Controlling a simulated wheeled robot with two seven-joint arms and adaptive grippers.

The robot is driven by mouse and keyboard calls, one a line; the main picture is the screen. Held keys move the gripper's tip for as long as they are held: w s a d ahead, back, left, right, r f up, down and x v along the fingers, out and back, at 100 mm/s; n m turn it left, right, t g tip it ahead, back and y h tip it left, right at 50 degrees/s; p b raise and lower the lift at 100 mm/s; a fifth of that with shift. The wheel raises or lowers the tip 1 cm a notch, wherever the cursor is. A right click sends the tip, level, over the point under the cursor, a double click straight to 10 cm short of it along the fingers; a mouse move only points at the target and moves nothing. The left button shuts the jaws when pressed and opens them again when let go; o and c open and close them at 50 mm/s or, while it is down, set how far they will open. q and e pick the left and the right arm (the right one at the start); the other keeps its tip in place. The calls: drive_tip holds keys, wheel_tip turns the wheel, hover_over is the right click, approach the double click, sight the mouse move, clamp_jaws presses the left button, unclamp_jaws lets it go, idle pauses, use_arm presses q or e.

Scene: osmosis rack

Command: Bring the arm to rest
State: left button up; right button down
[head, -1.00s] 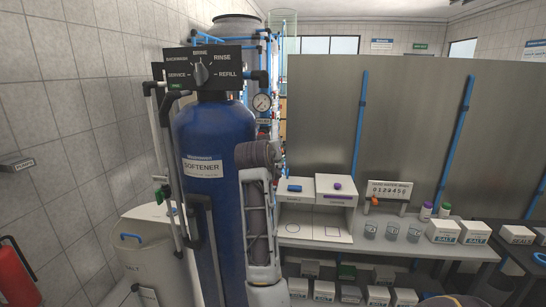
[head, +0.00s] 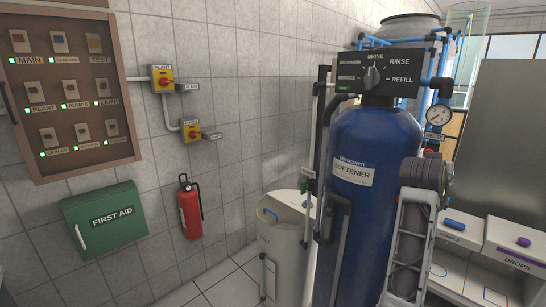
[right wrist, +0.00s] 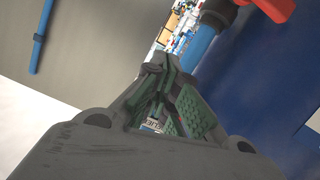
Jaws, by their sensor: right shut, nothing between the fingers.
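My right gripper (right wrist: 160,75) shows in the right wrist view with its green-padded fingers together and nothing between them. A blue pipe (right wrist: 198,48) and a red part (right wrist: 272,8) are beyond its tips. In the head view my right arm stands raised in front of the right side of the blue softener tank (head: 375,140). Its fingers cannot be made out there. My left gripper is in neither view.
The softener's dial panel (head: 374,74) is above the tank. A pale salt bin (head: 280,245), a red extinguisher (head: 190,210), a green first aid box (head: 105,218) and a switch cabinet (head: 70,95) are to the left. A drops box (head: 515,262) is at right.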

drive_tip(key=s+a+f+n+y, duration=0.2)
drive_tip(key=a+f, duration=0.2)
drive_tip(key=f, duration=0.5)
drive_tip(key=s+a+f+n+y, duration=0.2)
drive_tip(key=a+f, duration=0.3)
drive_tip(key=f, duration=0.4)
drive_tip(key=s+a+f+n+y, duration=0.2)
drive_tip(key=s+a+f+y, duration=0.15)
drive_tip(key=f, duration=0.65)
drive_tip(key=s+a+f+n+g+y, duration=0.2)
drive_tip(key=s+a+f+g, duration=0.1)
drive_tip(key=s+a+f, duration=0.6)
drive_tip(key=s+a+f+n+g+y, duration=0.25)
drive_tip(key=s+a+f, duration=0.4)
drive_tip(key=s, duration=0.45)
wheel_tip(320, 180, down, 32)
drive_tip(key=s+d+g, duration=0.1)
drive_tip(key=d+g, duration=0.1)
drive_tip(key=s+d+f, duration=0.4)
drive_tip(key=s+f, duration=0.6)
drive_tip(key=s, duration=0.1)
drive_tip(key=s+d+f, duration=0.3)
drive_tip(key=s+f, duration=0.7)
drive_tip(key=f, duration=0.1)
drive_tip(key=shift+s+d+g+h, duration=0.3)
drive_tip(key=shift+s+d+g, duration=0.05)
drive_tip(key=shift+s, duration=0.05)
drive_tip(key=shift+f, duration=0.1)
